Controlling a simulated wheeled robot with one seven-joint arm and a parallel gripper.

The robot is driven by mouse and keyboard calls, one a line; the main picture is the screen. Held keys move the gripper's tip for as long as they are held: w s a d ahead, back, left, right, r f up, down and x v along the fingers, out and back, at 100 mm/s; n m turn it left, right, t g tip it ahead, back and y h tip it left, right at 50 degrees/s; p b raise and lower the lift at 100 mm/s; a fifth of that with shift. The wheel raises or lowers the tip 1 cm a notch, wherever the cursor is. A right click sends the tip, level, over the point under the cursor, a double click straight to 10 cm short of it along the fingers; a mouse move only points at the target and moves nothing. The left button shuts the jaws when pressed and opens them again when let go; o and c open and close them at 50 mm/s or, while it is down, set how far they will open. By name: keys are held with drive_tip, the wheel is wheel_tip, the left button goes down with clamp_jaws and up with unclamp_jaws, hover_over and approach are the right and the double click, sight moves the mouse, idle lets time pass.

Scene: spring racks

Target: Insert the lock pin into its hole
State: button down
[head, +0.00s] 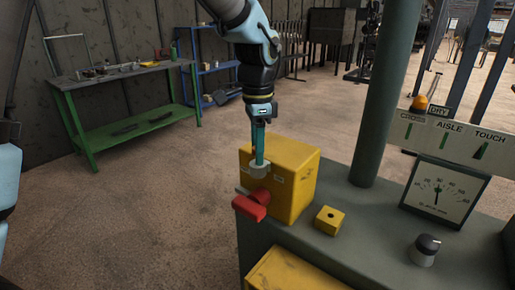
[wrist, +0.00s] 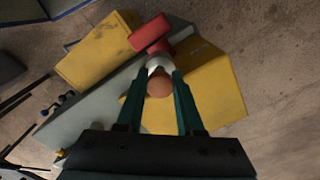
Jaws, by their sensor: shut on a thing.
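My gripper (head: 259,163) points down beside the front left face of the large yellow box (head: 294,172). Its fingers are shut on a light grey round piece, which I take to be the lock pin (head: 260,171). In the wrist view, the pin (wrist: 159,84) shows a copper-coloured round end between the green fingertips. A red handle (head: 252,205) lies just below it; whether the two touch I cannot tell. The pin's lower part is hidden. A small yellow block with a dark hole (head: 329,220) sits on the grey-green cabinet top, right of the box.
A green post (head: 385,110) rises behind the block. A dial gauge (head: 440,192) and a black knob (head: 425,249) stand at the right of the cabinet top (head: 370,240). Another yellow panel (head: 293,272) is at the front. A green workbench (head: 125,105) stands far left across open floor.

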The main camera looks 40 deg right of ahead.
drive_tip(key=shift+f, duration=0.4)
drive_tip(key=shift+c, duration=2.3)
unclamp_jaws()
wheel_tip(320, 180, up, 11)
drive_tip(key=shift+f+b, duration=0.15)
drive_tip(key=shift+b, duration=0.9)
drive_tip(key=w+a+f+n, duration=0.4)
drive_tip(key=w+a+n, duration=0.15)
drive_tip(key=a, duration=0.45)
drive_tip(key=w+a+f+n, duration=0.5)
drive_tip(key=w+a, duration=0.2)
drive_tip(key=a, duration=0.4)
drive_tip(key=s+a+f+n, duration=0.1)
drive_tip(key=a+f+n, duration=0.2)
drive_tip(key=a, duration=0.7)
drive_tip(key=s+a+f+n+t, duration=0.1)
drive_tip(key=s+a+f+n, duration=0.1)
drive_tip(key=a+n, duration=0.6)
drive_tip(key=shift+s+a+f+t, duration=0.3)
drive_tip(key=shift+a+f, duration=0.45)
drive_tip(key=shift+a, duration=0.25)
